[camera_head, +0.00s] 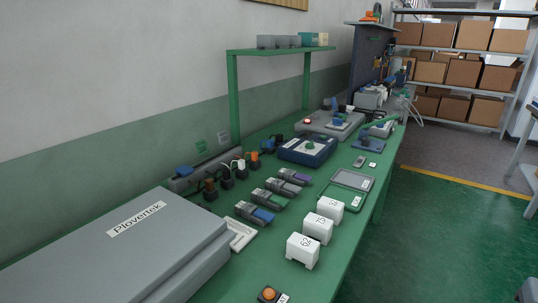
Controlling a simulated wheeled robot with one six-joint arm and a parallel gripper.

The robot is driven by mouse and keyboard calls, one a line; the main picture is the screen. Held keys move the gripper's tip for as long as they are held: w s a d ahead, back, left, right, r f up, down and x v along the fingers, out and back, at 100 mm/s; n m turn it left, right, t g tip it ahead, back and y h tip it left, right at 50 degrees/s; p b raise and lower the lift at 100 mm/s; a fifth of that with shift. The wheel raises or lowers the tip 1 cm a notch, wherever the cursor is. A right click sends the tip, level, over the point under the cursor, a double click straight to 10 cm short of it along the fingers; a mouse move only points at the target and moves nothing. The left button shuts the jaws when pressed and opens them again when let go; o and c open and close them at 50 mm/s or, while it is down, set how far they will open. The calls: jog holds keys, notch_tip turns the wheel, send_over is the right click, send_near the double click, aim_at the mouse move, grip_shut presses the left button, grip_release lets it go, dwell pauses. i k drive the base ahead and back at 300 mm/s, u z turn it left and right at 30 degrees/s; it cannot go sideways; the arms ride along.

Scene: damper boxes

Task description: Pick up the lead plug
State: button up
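A row of dark plugs with coloured tops and leads stands along the wall side of the green bench. They include one with a brown-orange top (209,189), one with a white lead (240,166) and one with an orange top (267,145). A blue piece (184,170) sits at the near end of a grey strip (200,168) behind them. I cannot tell which of these is the lead plug. My gripper is not in view.
A large grey case (140,240) fills the near left of the bench. Several grey connector-like devices (272,198) and white numbered blocks (303,250) stand in front of the plugs. A blue box (306,150) and green shelf (280,50) lie beyond. Green floor (450,220) is clear at right.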

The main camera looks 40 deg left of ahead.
aim_at(254, 155)
jog(key=i, duration=2.8)
jog(key=u, duration=3.85)
jog(key=i, duration=0.5)
jog(key=u, duration=0.05)
